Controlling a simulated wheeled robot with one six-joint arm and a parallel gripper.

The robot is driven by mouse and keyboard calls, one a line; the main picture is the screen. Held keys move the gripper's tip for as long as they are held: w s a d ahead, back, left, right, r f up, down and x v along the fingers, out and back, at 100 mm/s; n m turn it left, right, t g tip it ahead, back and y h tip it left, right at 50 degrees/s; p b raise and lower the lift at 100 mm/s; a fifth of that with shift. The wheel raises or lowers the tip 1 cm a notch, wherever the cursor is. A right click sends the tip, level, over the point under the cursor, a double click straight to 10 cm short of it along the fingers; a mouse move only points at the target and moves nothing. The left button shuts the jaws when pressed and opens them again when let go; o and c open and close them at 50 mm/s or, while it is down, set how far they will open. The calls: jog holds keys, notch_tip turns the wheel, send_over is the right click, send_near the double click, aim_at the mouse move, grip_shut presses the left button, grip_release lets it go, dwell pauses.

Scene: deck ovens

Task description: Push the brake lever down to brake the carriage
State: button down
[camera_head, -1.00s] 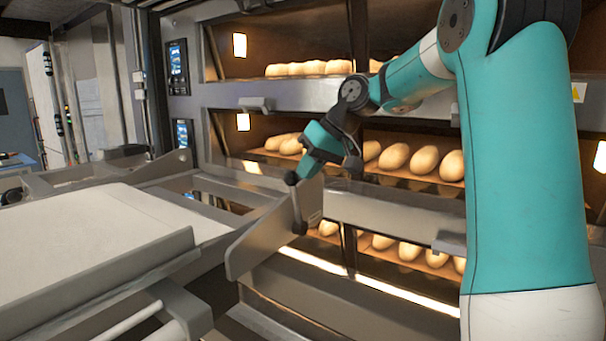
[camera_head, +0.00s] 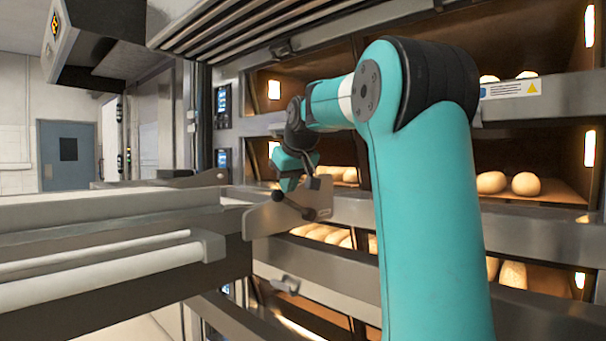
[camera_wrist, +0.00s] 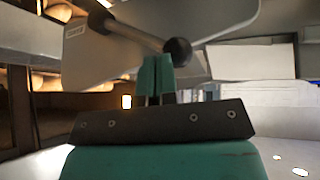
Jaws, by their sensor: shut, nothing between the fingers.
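The brake lever (camera_head: 293,204) is a thin rod on the outside of a grey side plate (camera_head: 262,220) at the carriage's end. It leans left from its dark pivot (camera_head: 309,213), with a dark ball knob (camera_head: 278,195) at the free end. In the wrist view the knob (camera_wrist: 178,50) is just beyond the fingertips, and the rod (camera_wrist: 135,34) runs up left across the plate. My gripper (camera_wrist: 157,62) is shut and empty, right by the knob. I cannot tell whether it touches. In the head view it (camera_head: 285,184) is just above the knob.
The carriage (camera_head: 110,215) with its pale rollers fills the left. Deck ovens (camera_head: 400,212) with loaves inside stand behind and to the right of my arm. A hood (camera_head: 105,45) hangs at upper left; a blue door (camera_head: 67,155) is far back.

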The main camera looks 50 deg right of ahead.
jog(key=shift+w+a+f+b, duration=0.25)
jog(key=shift+a+f+b, duration=0.65)
jog(key=shift+a+f, duration=0.35)
jog(key=shift+d+f, duration=0.1)
jog(key=shift+f, duration=0.05)
jog(key=shift+s+r+p, duration=0.1)
jog(key=shift+r+p, duration=0.3)
send_near(280, 195)
jog(key=a, duration=0.1)
jog(key=s+a+r, duration=0.1)
jog(key=s+a, duration=0.1)
jog(key=shift+s+a+r, duration=0.25)
jog(key=shift+r, duration=0.1)
